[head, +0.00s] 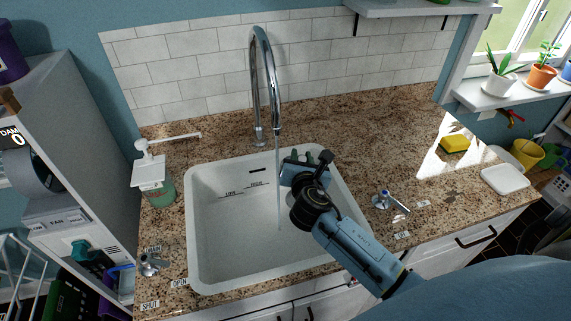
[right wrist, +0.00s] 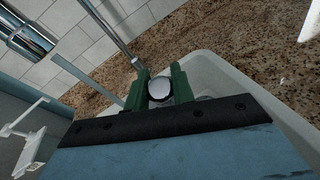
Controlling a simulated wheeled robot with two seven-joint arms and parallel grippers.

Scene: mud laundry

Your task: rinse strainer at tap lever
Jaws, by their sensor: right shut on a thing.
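My right gripper (head: 312,158) is over the right back part of the white sink (head: 200,245), beside the tap's stream. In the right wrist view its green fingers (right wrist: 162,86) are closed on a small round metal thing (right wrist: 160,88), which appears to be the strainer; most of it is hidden. The chrome tap (head: 263,80) arches over the sink, and a thin stream of water (head: 279,190) falls from it. One tap lever (head: 382,201) stands on the counter right of the sink, and another lever (head: 149,264) stands at the left front. My left gripper is out of view.
A soap dispenser (head: 160,190) stands left of the sink. A yellow sponge (head: 455,144) and a white dish (head: 505,179) lie on the right counter (head: 390,140). Potted plants stand on the sill at the right. The back right counter is clear.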

